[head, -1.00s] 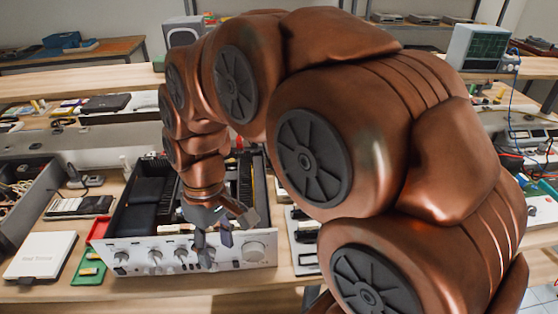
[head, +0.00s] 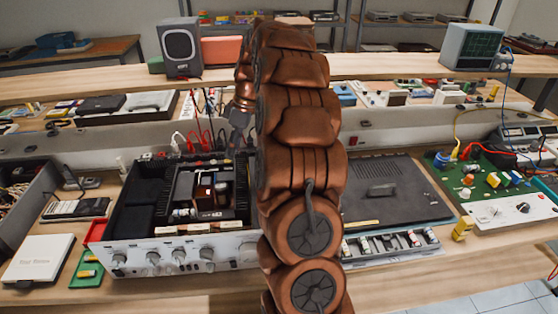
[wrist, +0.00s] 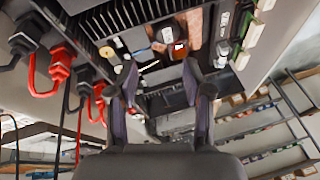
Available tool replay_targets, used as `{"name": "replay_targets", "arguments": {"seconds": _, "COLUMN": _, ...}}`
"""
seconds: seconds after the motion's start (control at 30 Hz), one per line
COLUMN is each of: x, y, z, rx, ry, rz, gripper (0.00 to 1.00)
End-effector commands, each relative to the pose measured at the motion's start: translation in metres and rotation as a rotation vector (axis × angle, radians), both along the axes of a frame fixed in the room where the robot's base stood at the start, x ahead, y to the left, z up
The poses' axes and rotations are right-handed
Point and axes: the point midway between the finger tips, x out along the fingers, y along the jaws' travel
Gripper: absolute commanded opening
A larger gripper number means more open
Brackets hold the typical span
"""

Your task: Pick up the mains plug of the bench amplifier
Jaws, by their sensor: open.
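The bench amplifier (head: 190,257) stands open on the bench, its pale front panel with knobs facing me. Behind its rear edge are a white plug (head: 178,143) and red plugs with leads (head: 193,138). In the wrist view, a red plug (wrist: 60,68) and a black plug (wrist: 26,36) are at the left. I cannot tell which one is the mains plug. My gripper (head: 237,140) is over the amplifier's rear right part, partly beside my own arm. In the wrist view my gripper (wrist: 160,75) is open, with nothing between its fingers; the amplifier's insides lie beyond them.
A dark flat case (head: 390,190) lies right of the amplifier, and a green circuit board (head: 480,185) farther right. A speaker (head: 180,48) and an oscilloscope (head: 472,47) stand on the shelf behind. A white box (head: 38,258) and a green tray (head: 85,270) are at left.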

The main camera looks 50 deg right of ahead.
Motion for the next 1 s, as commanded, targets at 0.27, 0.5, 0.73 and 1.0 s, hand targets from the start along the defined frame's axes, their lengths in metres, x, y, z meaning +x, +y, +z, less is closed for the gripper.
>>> {"name": "replay_targets", "arguments": {"seconds": 0.27, "x": 0.01, "y": -0.106, "z": -0.031, "rx": -0.016, "ry": -0.113, "rz": 0.073, "gripper": 0.5}}
{"name": "replay_targets", "arguments": {"seconds": 0.5, "x": -0.002, "y": -0.179, "z": -0.06, "rx": -0.045, "ry": -0.18, "rz": 0.135, "gripper": 0.5}}
{"name": "replay_targets", "arguments": {"seconds": 0.73, "x": -0.013, "y": -0.215, "z": -0.075, "rx": -0.069, "ry": -0.213, "rz": 0.171, "gripper": 0.5}}
{"name": "replay_targets", "arguments": {"seconds": 1.0, "x": -0.011, "y": -0.216, "z": -0.086, "rx": -0.075, "ry": -0.219, "rz": 0.177, "gripper": 0.5}}
